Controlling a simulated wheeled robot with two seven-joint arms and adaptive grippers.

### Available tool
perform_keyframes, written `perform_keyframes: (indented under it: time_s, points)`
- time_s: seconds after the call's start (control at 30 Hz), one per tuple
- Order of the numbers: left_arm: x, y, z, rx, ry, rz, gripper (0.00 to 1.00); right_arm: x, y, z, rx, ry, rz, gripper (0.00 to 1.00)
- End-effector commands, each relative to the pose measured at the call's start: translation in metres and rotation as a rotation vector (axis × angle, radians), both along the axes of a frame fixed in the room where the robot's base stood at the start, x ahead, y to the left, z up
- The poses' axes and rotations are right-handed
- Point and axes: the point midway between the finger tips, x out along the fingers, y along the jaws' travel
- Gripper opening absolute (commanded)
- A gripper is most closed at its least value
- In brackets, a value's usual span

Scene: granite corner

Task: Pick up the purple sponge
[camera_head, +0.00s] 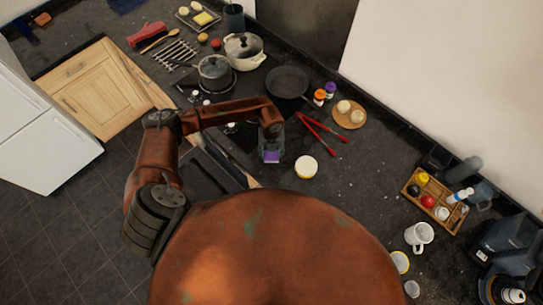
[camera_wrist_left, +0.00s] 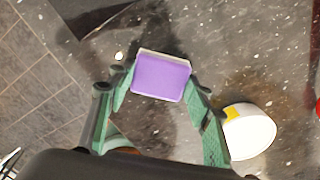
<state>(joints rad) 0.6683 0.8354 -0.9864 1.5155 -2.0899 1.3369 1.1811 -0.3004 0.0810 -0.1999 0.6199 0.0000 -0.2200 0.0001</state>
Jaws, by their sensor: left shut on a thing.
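The purple sponge (camera_wrist_left: 161,77) is a small block with a pale layer along its far edge. It is between the two green fingers of my left gripper (camera_wrist_left: 160,88) in the left wrist view, and both fingers touch its sides. In the head view the sponge (camera_head: 271,157) shows as a small purple patch at the end of my left arm, with my left gripper (camera_head: 270,150) around it. I cannot tell whether it touches the counter or is just above it. My right gripper is not in view.
A white tub (camera_head: 306,167) stands close to the right of the sponge. Red tongs (camera_head: 322,128) and a dark pan (camera_head: 287,83) lie beyond. Pots (camera_head: 215,71) are at the back. A wooden tray (camera_head: 437,199) and a white mug (camera_head: 419,236) are at the right.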

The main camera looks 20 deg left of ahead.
Motion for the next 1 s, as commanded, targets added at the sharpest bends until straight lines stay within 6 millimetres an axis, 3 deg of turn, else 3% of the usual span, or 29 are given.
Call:
perform_keyframes:
  time_s: [0.27,0.5,0.8,1.0]
  points:
    - [0.001,0.000,0.004,-0.001,-0.002,-0.001,0.31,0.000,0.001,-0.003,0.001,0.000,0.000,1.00]
    - [0.000,0.000,0.032,0.000,-0.005,-0.004,0.31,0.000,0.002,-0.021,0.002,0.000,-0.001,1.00]
    - [-0.049,-0.015,0.092,-0.001,-0.006,-0.006,0.31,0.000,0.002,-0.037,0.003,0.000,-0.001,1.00]
    - [-0.092,-0.029,0.108,-0.001,-0.003,-0.006,0.31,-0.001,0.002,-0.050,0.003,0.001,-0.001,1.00]
